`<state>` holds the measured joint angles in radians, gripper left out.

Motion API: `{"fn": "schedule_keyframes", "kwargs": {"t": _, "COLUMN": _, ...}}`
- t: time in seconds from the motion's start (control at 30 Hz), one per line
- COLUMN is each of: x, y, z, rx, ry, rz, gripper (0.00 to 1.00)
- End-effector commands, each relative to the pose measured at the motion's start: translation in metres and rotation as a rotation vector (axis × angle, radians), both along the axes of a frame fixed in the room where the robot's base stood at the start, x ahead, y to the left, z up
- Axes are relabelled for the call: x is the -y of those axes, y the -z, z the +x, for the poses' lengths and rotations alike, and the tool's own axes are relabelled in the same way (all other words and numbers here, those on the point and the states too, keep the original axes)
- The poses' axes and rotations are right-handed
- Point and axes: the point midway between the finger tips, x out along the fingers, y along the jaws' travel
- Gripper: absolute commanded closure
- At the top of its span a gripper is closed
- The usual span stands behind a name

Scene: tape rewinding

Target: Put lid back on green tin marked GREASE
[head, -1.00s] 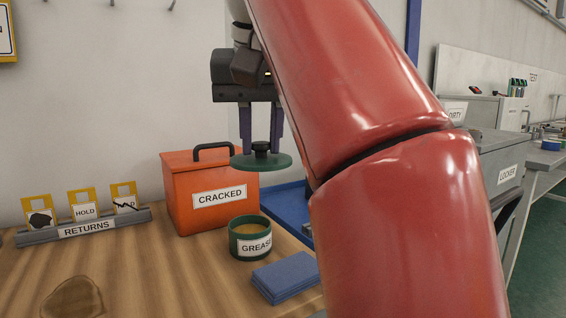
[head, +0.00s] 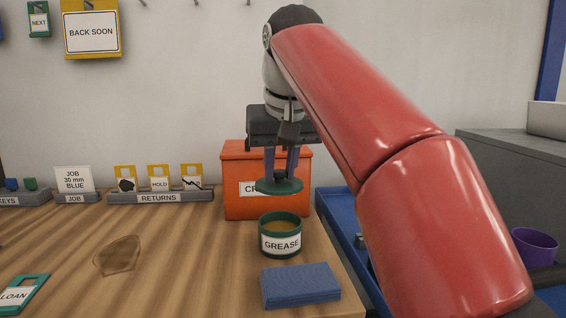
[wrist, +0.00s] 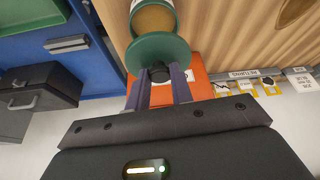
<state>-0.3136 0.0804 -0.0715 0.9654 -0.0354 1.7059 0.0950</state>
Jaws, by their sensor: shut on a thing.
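The green tin marked GREASE (head: 281,241) stands open on the wooden bench, with tan grease inside. It also shows at the top of the wrist view (wrist: 154,18). My gripper (head: 280,176) is shut on the dark knob of the round green lid (head: 278,187). The lid hangs level above the tin and apart from it, in front of the orange box. In the wrist view the lid (wrist: 150,52) covers part of the tin's opening.
An orange box (head: 238,205) stands behind the tin. A blue folded cloth or pad (head: 300,287) lies in front of it. The RETURNS rack (head: 160,197) is at the back left. A blue tray (head: 343,215) lies right of the bench edge. A brown stain (head: 118,256) marks the bench.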

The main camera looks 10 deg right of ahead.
Motion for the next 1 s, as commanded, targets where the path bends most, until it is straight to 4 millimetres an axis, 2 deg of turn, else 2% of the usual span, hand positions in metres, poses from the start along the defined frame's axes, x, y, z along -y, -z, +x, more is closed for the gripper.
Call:
{"fn": "schedule_keyframes", "kwargs": {"t": 0.17, "x": 0.0, "y": 0.013, "z": -0.001, "rx": -0.001, "ry": 0.001, "rz": 0.0, "gripper": 0.99}}
{"fn": "schedule_keyframes", "kwargs": {"t": 0.4, "x": 0.001, "y": 0.041, "z": -0.001, "rx": 0.0, "ry": 0.002, "rz": 0.001, "gripper": 0.99}}
{"fn": "schedule_keyframes", "kwargs": {"t": 0.6, "x": 0.001, "y": 0.055, "z": -0.001, "rx": 0.0, "ry": 0.002, "rz": 0.0, "gripper": 0.99}}
{"fn": "schedule_keyframes", "kwargs": {"t": 1.0, "x": 0.001, "y": 0.06, "z": -0.001, "rx": 0.001, "ry": 0.002, "rz": 0.0, "gripper": 0.99}}
